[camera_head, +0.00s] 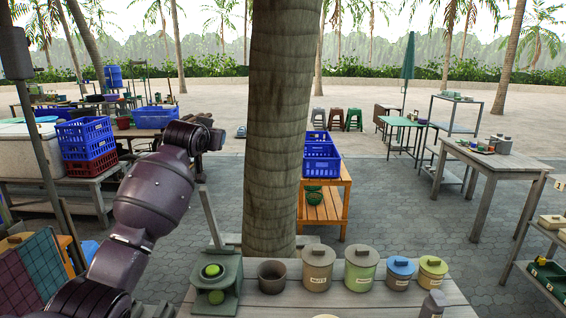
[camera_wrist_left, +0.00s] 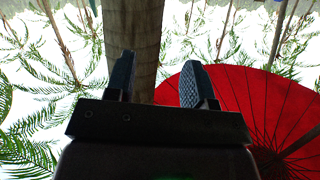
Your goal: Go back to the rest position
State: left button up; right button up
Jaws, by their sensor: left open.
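My left arm comes in from the left in the head view and is raised in front of the palm trunk's left side. Its hand is hard to make out there. In the left wrist view my left gripper (camera_wrist_left: 158,82) shows two fingers standing apart with nothing between them. Behind the fingers are a palm trunk (camera_wrist_left: 145,30), a red parasol (camera_wrist_left: 240,100) and bright sky with palm fronds. My right gripper is in neither view.
A grey table (camera_head: 345,300) in front holds a dark bowl (camera_head: 272,275), several lidded jars and a stand with green balls (camera_head: 213,271). The thick palm trunk (camera_head: 274,130) rises behind it. Blue crates (camera_head: 321,158) sit on a wooden shelf beyond.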

pick_arm(q)
jog(key=s+a+f+t+h, duration=0.1)
jog(key=s+f, duration=0.8)
jog(key=f, duration=0.3)
jog(key=s+a+f+t, duration=0.1)
jog(key=s+a+f, duration=0.1)
jog(key=s+f, duration=0.9)
jog(key=s+a+f+n+g+y, duration=0.1)
jog(key=s+a+f+g, duration=0.1)
jog(key=s+f, duration=1.1)
jog(key=s+a+f+n+g+y, duration=0.1)
jog(key=s+a+f+g, duration=0.2)
jog(key=s+f, duration=1)
jog(key=s+b, duration=0.1)
jog(key=s, duration=0.4)
jog(key=shift+s+a+f+g+y, duration=0.2)
jog(key=shift+s+f+g+y, duration=0.1)
jog(key=shift+s+g, duration=0.1)
